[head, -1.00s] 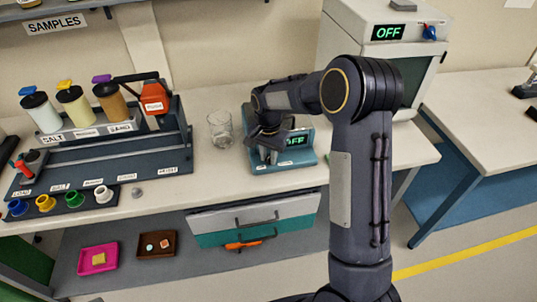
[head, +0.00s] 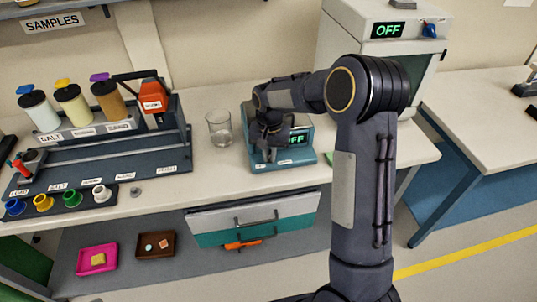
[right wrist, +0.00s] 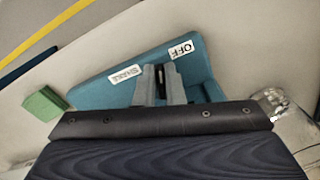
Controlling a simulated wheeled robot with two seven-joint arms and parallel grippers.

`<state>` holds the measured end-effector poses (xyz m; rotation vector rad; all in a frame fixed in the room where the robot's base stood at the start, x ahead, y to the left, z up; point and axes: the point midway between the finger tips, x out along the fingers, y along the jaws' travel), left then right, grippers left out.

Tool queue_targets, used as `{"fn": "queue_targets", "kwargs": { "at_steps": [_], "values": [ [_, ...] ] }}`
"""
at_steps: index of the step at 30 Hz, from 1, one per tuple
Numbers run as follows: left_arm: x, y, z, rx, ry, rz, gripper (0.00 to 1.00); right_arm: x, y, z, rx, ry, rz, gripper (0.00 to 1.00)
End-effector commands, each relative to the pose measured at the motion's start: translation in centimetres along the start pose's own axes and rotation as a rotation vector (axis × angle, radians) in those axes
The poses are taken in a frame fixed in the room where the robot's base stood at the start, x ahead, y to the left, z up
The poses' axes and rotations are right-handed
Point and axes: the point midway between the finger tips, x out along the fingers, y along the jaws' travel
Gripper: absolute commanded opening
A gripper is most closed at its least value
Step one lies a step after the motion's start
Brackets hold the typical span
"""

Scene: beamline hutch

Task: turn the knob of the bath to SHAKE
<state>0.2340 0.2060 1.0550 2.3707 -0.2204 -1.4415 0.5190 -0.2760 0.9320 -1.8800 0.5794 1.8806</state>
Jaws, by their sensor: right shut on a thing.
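The bath is a teal box (head: 306,158) on the bench, with a display (head: 299,138) reading OFF and partly covered by my gripper. In the right wrist view its top (right wrist: 100,88) carries a SHAKE label (right wrist: 125,74) and an OFF label (right wrist: 181,49). My right gripper (head: 268,153) is over the front of the bath, pointing down. In the right wrist view its fingers (right wrist: 160,85) are shut on a dark, narrow thing between them, apparently the knob, which is mostly hidden. Which label the knob points at cannot be told. My left gripper is out of view.
A glass beaker (head: 219,128) stands just left of the bath. A green block (right wrist: 43,103) lies beside it. A rack of bottles (head: 110,145) fills the bench's left. A white cabinet (head: 392,60) with its own OFF display and blue knob stands behind.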

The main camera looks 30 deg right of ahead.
Motion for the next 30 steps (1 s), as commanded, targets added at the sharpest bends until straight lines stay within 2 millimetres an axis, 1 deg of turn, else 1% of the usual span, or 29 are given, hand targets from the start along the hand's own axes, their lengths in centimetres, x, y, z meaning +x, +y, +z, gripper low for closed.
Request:
{"fn": "queue_targets", "kwargs": {
  "at_steps": [18, 30],
  "values": [
    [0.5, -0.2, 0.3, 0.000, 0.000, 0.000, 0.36, -0.1, 0.8, -0.3, -0.585, 0.002, 0.000, 0.00],
    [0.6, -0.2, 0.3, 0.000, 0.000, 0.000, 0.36, -0.1, 1.2, -0.7, -0.903, 0.002, 0.000, 0.00]
  ]
}}
